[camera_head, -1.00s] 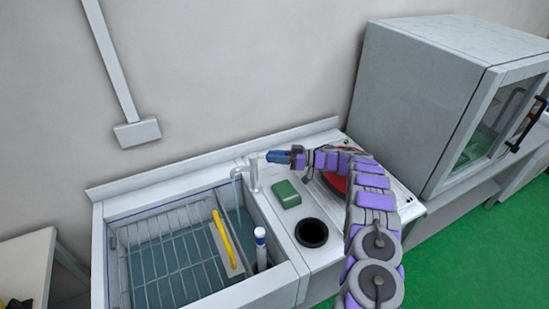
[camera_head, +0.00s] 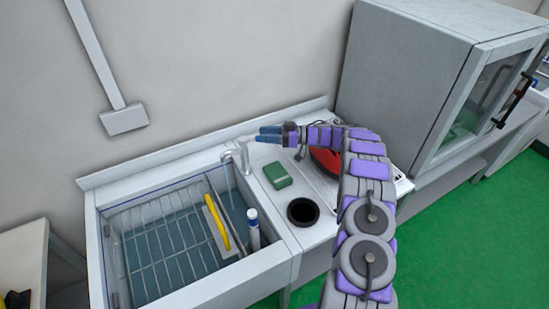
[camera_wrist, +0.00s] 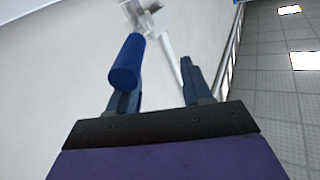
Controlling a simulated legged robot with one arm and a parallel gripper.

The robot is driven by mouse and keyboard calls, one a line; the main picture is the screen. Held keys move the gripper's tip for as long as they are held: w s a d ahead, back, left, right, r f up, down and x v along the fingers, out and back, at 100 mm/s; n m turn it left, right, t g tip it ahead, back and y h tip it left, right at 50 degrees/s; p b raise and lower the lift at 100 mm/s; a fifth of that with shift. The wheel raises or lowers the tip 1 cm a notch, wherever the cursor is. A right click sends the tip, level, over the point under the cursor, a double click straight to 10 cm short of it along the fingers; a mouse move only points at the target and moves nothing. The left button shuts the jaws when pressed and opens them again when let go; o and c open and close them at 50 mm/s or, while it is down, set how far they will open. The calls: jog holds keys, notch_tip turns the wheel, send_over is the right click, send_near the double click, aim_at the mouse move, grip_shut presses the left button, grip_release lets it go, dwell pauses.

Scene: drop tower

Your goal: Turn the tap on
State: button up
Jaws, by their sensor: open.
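The tap (camera_head: 244,160) is a pale metal fixture at the back of the sink unit, on the right edge of the basin, its spout toward the basin. The tap's handle is hard to make out.
The sink basin (camera_head: 100,243) holds a wire rack, a yellow-handled item (camera_head: 217,222) and a white-blue bottle (camera_head: 253,230). A green block (camera_head: 277,176), a black round cup (camera_head: 303,211) and a red object (camera_head: 325,160) lie on the counter near my arm. A grey cabinet (camera_head: 405,90) stands right.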

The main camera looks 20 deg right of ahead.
jog(key=s+a+r+p, duration=0.1)
jog(key=s+a, duration=0.1)
jog(key=s, duration=1.2)
jog(key=shift+a+r, duration=0.15)
jog(key=shift+a, duration=0.25)
jog(key=shift+w, duration=0.1)
jog(key=shift+c, duration=0.4)
